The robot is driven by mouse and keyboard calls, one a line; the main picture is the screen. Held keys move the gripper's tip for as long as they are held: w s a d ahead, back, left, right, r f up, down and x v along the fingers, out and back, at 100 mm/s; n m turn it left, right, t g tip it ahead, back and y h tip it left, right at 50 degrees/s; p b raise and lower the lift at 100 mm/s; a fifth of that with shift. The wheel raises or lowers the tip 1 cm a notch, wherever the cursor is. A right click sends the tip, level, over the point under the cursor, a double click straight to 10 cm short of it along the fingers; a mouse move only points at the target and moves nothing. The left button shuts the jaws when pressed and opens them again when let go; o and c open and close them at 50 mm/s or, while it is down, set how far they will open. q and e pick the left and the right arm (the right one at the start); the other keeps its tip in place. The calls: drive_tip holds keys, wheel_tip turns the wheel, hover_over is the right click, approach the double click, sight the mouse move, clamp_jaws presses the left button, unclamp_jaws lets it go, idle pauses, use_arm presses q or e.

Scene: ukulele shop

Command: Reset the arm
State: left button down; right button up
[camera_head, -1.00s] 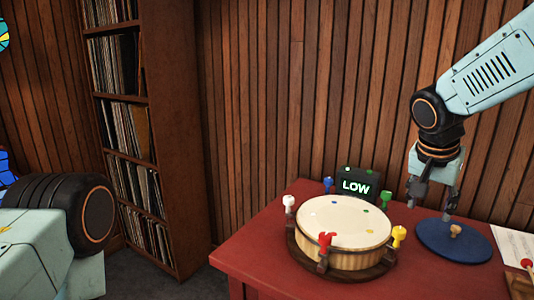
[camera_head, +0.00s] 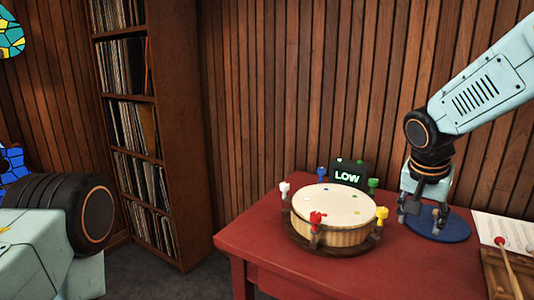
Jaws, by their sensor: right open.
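My right gripper (camera_head: 422,213) hangs from the upper right, pointing down over a round blue mat (camera_head: 449,229) on the red table. Its jaws are open. A small tan knob on the mat shows close beside the fingers, and I cannot tell whether they touch it. The right arm reaches in from the right edge. At the lower left, part of my left arm shows, but its gripper is out of view.
A round drum (camera_head: 338,210) with coloured pegs stands on the red table (camera_head: 400,271), left of the gripper. Behind it is a black box (camera_head: 349,175) reading "LOW". A sheet of paper (camera_head: 503,232) and a red-tipped mallet (camera_head: 503,248) lie at right. A record shelf (camera_head: 185,150) stands left.

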drive_tip(key=a+f, duration=0.1)
drive_tip(key=f, duration=0.3)
drive_tip(key=s+a+f+n+y, duration=0.1)
drive_tip(key=f, duration=0.3)
drive_tip(key=s+a+f+n+g, duration=0.1)
drive_tip(key=a+f, duration=0.1)
drive_tip(key=f, duration=0.2)
drive_tip(key=shift+s+f+y, duration=0.1)
drive_tip(key=shift+s+y, duration=0.1)
drive_tip(key=shift+y, duration=0.1)
drive_tip(key=s+a+f+n+y, duration=0.15)
drive_tip(key=s+a+f, duration=0.25)
drive_tip(key=s+f, duration=0.65)
drive_tip(key=s+f+n, duration=0.1)
drive_tip(key=s+f, duration=0.3)
drive_tip(key=s, duration=0.3)
drive_tip(key=s+f+n+g, duration=0.1)
drive_tip(key=s+f, duration=0.3)
drive_tip(key=s, duration=0.4)
drive_tip(key=s+f+n+g, duration=0.1)
drive_tip(key=s+f+n, duration=0.1)
drive_tip(key=s+f, duration=0.2)
drive_tip(key=s, duration=0.3)
drive_tip(key=shift+s+a+n, duration=0.3)
drive_tip(key=shift+s+n, duration=0.05)
drive_tip(key=shift+s, duration=0.05)
drive_tip(key=shift+c, duration=0.5)
